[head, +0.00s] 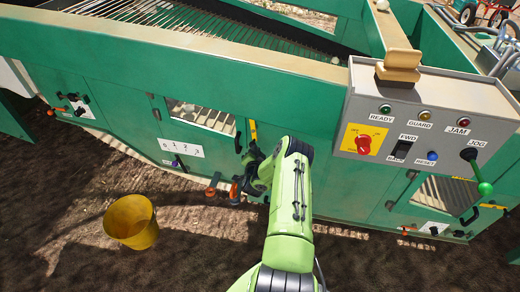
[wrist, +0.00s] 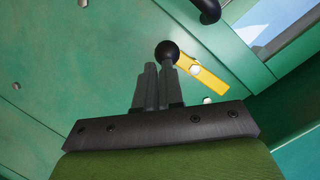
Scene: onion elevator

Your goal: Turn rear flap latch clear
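A yellow latch bar (wrist: 203,75) with a black ball knob (wrist: 167,52) at one end lies slanted on the green panel in the wrist view. In the head view the yellow bar (head: 253,131) stands nearly upright just above my gripper (head: 251,154). In the wrist view my gripper (wrist: 159,72) has its two fingers almost together, with only a thin gap. The knob is at the tip of the right finger and overlaps it. I cannot tell whether they touch. Nothing shows between the fingers. Which panel edge the latch holds is unclear.
A black handle (head: 238,142) is left of the latch. Orange-red knobs (head: 212,191) stick out low on the machine. A control box (head: 430,112) with a green-ended jog lever (head: 483,187) juts out at right. A yellow bucket (head: 131,221) stands on the soil at left.

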